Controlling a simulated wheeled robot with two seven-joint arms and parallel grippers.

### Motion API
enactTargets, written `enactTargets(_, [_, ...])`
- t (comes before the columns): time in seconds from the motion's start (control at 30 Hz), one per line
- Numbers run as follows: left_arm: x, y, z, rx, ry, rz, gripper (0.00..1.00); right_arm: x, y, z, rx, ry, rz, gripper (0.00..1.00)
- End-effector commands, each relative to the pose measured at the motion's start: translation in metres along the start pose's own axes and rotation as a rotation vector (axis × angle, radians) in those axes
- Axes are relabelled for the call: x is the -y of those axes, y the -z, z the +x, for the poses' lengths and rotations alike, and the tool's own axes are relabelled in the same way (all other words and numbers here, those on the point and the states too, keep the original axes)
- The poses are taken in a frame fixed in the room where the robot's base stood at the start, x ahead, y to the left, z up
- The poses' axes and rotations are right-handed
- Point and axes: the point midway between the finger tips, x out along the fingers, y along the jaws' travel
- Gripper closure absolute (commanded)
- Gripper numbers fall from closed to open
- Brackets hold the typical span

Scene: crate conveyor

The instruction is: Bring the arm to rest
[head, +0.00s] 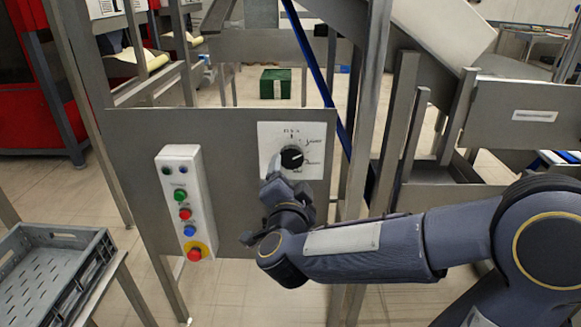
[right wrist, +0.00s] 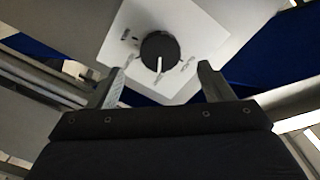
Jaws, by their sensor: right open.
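My right arm comes in from the right in the head view, with its gripper (head: 277,180) just below and in front of the black rotary knob (head: 292,157). The knob sits on a white plate (head: 312,134) fixed to a grey metal panel. In the right wrist view the two fingers of my right gripper (right wrist: 160,88) stand apart. The knob (right wrist: 160,48) shows beyond and between them, with its white pointer line. Nothing is held between the fingers. My left gripper is not in view.
A white control box (head: 183,200) with several coloured buttons hangs on the grey panel (head: 135,150). A grey crate (head: 45,270) stands on a frame at lower left. Metal posts and a conveyor frame (head: 520,115) lie to the right. A green crate (head: 275,84) stands behind.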

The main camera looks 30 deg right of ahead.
Motion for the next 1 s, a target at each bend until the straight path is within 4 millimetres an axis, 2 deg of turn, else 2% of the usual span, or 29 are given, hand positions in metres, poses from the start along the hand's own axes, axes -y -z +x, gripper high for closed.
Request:
enactTargets(0.13, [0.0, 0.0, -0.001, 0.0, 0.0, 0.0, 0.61, 0.0, 0.0, -0.007, 0.0, 0.002, -0.001, 0.26])
enactTargets(0.67, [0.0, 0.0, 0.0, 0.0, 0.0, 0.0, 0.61, 0.001, -0.001, -0.006, 0.018, 0.01, 0.002, 0.26])
enactTargets(0.77, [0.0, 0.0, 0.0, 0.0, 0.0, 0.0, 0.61, 0.006, -0.004, -0.008, 0.098, 0.053, 0.003, 0.26])
enactTargets(0.87, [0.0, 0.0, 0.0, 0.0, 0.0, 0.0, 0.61, 0.014, -0.013, -0.019, 0.25, 0.129, -0.014, 0.26])
enactTargets(1.0, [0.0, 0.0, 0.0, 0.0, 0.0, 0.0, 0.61, 0.015, -0.031, -0.054, 0.519, 0.241, -0.102, 0.26])
